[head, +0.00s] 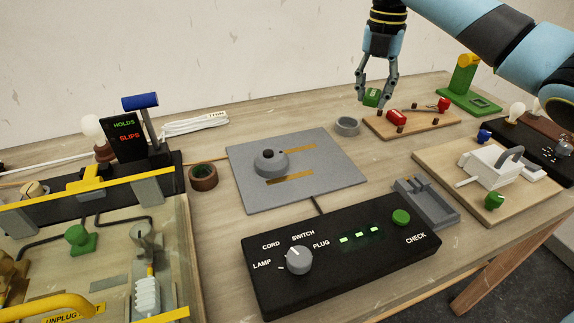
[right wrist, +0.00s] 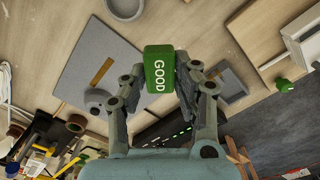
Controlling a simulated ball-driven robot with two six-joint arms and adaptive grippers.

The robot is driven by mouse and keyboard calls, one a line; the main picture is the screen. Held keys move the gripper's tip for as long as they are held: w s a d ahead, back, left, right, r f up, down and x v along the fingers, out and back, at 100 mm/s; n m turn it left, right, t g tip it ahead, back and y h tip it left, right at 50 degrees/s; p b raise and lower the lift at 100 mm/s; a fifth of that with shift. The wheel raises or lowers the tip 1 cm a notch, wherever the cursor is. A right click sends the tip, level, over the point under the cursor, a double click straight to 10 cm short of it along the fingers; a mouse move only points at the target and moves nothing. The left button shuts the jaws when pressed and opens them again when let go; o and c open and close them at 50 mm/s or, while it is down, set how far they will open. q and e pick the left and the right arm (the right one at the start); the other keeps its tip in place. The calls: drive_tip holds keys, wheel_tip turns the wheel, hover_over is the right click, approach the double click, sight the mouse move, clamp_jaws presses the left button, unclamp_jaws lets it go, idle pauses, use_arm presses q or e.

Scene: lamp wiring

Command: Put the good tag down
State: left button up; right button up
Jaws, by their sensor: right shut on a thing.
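The good tag (right wrist: 159,69) is a green block with white "GOOD" lettering, held between the fingers of my right gripper (right wrist: 162,86) in the right wrist view. In the head view the green tag (head: 372,97) shows between the fingertips of my right gripper (head: 374,100), at the back of the table. It is near the grey ring-shaped dish and the left end of the wooden board with red parts. I cannot tell how high above the table it is. My left gripper is not in view.
A grey ring dish (head: 347,126) and a wooden board (head: 412,126) with red parts lie close by. A grey plate (head: 330,170), a black check box (head: 343,262) and a grey tray (head: 427,203) lie nearer. Bare tabletop (head: 385,160) shows between them.

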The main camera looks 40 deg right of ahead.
drive_tip(key=p, duration=0.1)
hover_over(319, 157)
wheel_tip(319, 157, down, 7)
drive_tip(key=shift+w+d+r, duration=0.1)
drive_tip(key=shift+d, duration=0.05)
drive_tip(key=shift+f, duration=2.1)
drive_tip(key=shift+f, duration=0.15)
drive_tip(key=o, duration=0.9)
